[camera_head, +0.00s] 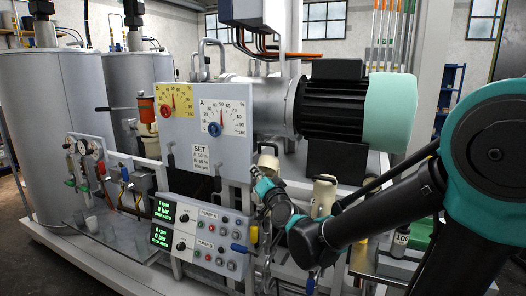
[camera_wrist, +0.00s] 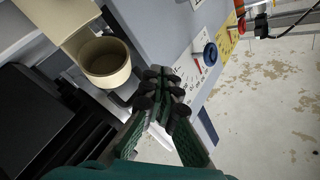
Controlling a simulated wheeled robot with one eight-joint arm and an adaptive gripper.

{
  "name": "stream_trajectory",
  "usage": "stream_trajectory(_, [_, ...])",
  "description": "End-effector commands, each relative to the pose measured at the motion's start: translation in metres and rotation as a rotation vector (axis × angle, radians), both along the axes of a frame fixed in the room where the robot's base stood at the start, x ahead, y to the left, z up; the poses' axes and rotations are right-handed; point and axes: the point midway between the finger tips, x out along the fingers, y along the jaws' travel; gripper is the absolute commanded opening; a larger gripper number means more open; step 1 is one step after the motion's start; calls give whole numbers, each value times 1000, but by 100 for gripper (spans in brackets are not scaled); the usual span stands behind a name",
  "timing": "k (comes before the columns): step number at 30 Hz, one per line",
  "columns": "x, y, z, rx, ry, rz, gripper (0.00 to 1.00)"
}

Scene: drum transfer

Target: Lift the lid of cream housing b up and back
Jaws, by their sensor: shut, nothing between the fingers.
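A cream housing (camera_wrist: 107,62) with a round, open-looking cup end and a dark inside is at the upper left of the wrist view. A flat cream part (camera_wrist: 58,14) adjoins it; I cannot tell whether this is its lid. In the head view one cream housing (camera_head: 268,162) stands just behind my gripper, and another (camera_head: 323,194) stands to the right. No letter shows on either, so I cannot tell which is b. My gripper (camera_wrist: 166,84) is shut and empty, to the right of the cup in the wrist view. It also shows in the head view (camera_head: 264,188).
A grey panel with dials A (camera_head: 223,118) and B (camera_head: 174,100) stands behind and left of my gripper. The pump control box (camera_head: 208,240) is below. A black motor (camera_head: 340,105) with a mint end cap is above right. Small levers and pipes crowd the area.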

Motion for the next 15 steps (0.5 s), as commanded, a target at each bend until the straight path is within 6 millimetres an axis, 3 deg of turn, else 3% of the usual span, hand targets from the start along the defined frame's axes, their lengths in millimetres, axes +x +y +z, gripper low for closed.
stream_trajectory(1, [2, 13, 17, 85, -33, -16, 0])
stream_trajectory(3, [4, 21, 37, 206, -73, -60, 0])
stream_trajectory(7, [2, 30, 59, 420, -113, -164, 0])
stream_trajectory(11, [-7, 32, 60, 609, -116, -296, 0])
stream_trajectory(15, [-24, 33, 44, 751, -93, -443, 0])
